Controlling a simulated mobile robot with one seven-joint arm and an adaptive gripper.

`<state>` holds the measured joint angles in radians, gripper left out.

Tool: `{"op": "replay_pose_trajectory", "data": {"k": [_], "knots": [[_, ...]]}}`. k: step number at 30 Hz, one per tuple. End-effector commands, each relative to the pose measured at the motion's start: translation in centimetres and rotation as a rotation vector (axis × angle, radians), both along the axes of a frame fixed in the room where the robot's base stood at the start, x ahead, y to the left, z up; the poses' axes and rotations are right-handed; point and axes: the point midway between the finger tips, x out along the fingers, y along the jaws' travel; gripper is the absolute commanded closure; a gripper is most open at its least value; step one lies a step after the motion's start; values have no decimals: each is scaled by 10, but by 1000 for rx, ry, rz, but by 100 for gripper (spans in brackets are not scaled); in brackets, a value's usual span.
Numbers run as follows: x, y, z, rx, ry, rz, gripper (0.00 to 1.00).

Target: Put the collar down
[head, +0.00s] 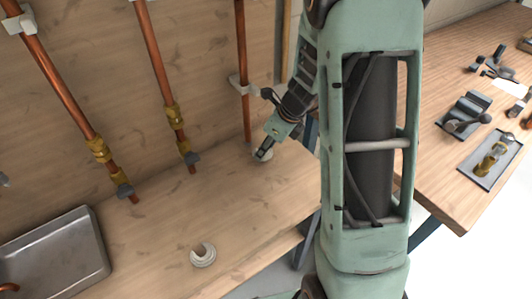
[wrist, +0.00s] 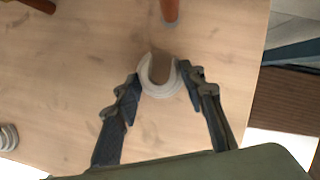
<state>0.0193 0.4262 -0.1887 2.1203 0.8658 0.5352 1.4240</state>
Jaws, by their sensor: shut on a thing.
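A white C-shaped collar (wrist: 146,85) sits between the two fingertips of my gripper (wrist: 159,88) in the wrist view, its opening facing away from the gripper. The fingers are shut on it from both sides. In the head view my gripper (head: 265,149) reaches down over the right part of the bench, with the collar (head: 262,156) partly hidden at its tips. The collar is close to the bench top; I cannot tell whether it touches. A second white C-shaped collar (head: 203,262) lies on the bench nearer the front, and part of what looks like it shows at the wrist view's left edge (wrist: 8,137).
A copper pipe (head: 242,50) hangs just behind the held collar, its lower end (wrist: 169,10) near it. Two more copper pipes (head: 60,70) with brass fittings (head: 173,116) stand left. A metal sink (head: 55,258) is lower left. A table (head: 440,175) with tools is right.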

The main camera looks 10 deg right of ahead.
Motion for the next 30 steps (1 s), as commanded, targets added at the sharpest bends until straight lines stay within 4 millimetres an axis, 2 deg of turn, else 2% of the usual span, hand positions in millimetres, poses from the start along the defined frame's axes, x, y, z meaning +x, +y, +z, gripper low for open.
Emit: {"op": "replay_pose_trajectory", "data": {"k": [1, 3, 14, 15, 20, 30], "knots": [[-2, -1, -14, 1, 5, -3, 82], [-2, -1, -21, 1, 4, -3, 82], [-1, 0, -25, -1, 2, -1, 82], [-1, 0, -25, -1, 2, -1, 61], [-1, 0, -24, -1, 2, -1, 45], [-1, 0, -20, 0, 1, -1, 45]]}}
